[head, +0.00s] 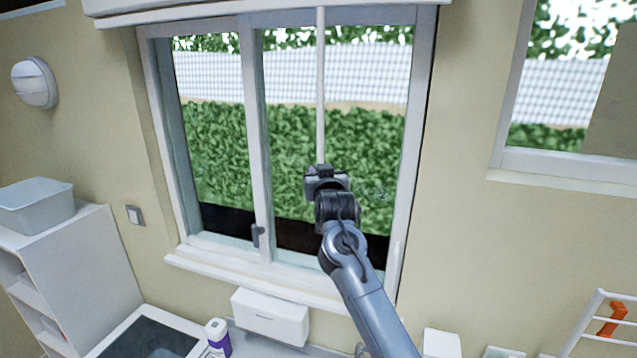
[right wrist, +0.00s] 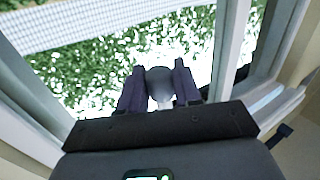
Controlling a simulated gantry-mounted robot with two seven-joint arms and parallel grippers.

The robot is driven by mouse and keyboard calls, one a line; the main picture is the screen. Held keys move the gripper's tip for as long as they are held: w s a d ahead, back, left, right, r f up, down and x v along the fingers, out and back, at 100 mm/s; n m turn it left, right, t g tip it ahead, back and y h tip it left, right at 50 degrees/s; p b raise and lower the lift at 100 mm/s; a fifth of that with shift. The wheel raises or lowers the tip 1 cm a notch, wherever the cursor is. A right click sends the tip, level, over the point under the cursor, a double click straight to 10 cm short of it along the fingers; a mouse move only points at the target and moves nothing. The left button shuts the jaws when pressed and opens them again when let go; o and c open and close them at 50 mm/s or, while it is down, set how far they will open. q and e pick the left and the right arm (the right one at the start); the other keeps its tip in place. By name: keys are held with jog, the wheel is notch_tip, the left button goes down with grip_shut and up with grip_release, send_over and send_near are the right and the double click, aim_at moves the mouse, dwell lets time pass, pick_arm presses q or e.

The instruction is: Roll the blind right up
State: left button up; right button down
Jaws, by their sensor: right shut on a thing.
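A white blind (head: 265,8) runs along the top of the window, cut off by the upper picture edge. The glass below it is uncovered. A thin pale rod (head: 320,90) hangs straight down in front of the right pane. My right gripper (head: 320,170) is at the rod's lower end, in front of the window. In the right wrist view its two dark fingers (right wrist: 160,88) are shut on a grey rounded knob (right wrist: 160,80), which appears to be the rod's end. My left gripper is not in view.
The window frame (head: 254,120) has a handle (head: 257,236) and a sill (head: 230,284). Below are a white box (head: 270,318) and a purple-and-white bottle (head: 217,338). A shelf unit (head: 85,270) with a grey tub (head: 36,206) stands left.

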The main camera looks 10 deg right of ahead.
jog(key=shift+r, duration=0.4)
jog(key=c, duration=1)
grip_release()
jog(key=shift+r, duration=0.1)
jog(key=shift+c, duration=0.2)
jog(key=shift+o, duration=0.7)
jog(key=shift+w, duration=0.1)
jog(key=shift+f, duration=0.2)
jog(key=shift+s+f+b, duration=0.15)
jog(key=shift+s+b, duration=0.3)
jog(key=shift+s, duration=0.15)
jog(key=s+b, duration=0.4)
jog(key=s, duration=0.5)
jog(key=shift+s+a+b, duration=0.35)
jog(key=shift+a+b, duration=0.05)
jog(key=shift+a, duration=0.05)
